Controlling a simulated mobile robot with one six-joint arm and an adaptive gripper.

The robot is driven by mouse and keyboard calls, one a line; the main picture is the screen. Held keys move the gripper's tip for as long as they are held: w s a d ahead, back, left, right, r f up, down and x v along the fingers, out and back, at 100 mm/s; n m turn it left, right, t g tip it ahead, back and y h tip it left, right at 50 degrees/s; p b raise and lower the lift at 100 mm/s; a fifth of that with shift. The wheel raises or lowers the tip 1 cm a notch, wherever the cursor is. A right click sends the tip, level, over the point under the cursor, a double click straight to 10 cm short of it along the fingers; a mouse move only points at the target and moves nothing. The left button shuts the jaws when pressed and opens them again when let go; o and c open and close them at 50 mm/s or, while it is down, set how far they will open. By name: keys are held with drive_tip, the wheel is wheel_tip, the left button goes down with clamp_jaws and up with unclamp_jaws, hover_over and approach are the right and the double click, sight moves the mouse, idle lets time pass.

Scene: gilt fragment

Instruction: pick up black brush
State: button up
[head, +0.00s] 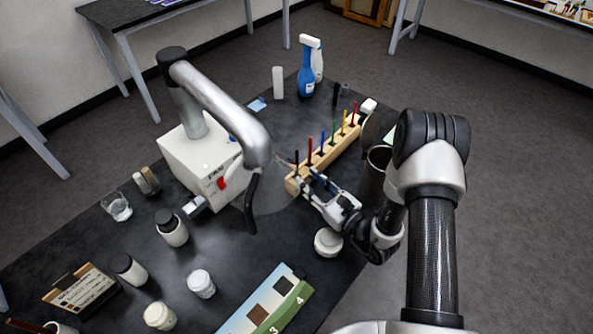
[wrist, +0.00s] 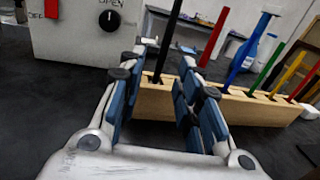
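The black brush (head: 296,158) stands upright in the near left end of a wooden holder (head: 329,154). In the wrist view the black brush (wrist: 168,38) rises from the holder (wrist: 237,107), leaning slightly in the picture, and shows in the gap between my fingers. My gripper (head: 308,184) is at the holder's near end, close to the black brush. In the wrist view my gripper (wrist: 158,80) has its blue-padded fingers spread apart, with nothing clamped between them. I cannot tell how far the brush is from the fingertips.
Several coloured brushes, including a red brush (head: 309,150) and a blue brush (head: 322,139), stand in the same holder. A white box with a metal extractor arm (head: 215,105) is to the left. A dark cylinder (head: 373,180) stands right of the holder. A white jar (head: 328,241) sits below my gripper.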

drive_tip(key=b+x, duration=0.1)
drive_tip(key=x, duration=0.5)
drive_tip(key=shift+w+a+f, duration=0.1)
drive_tip(key=shift+w, duration=0.1)
clamp_jaws()
idle(0.3)
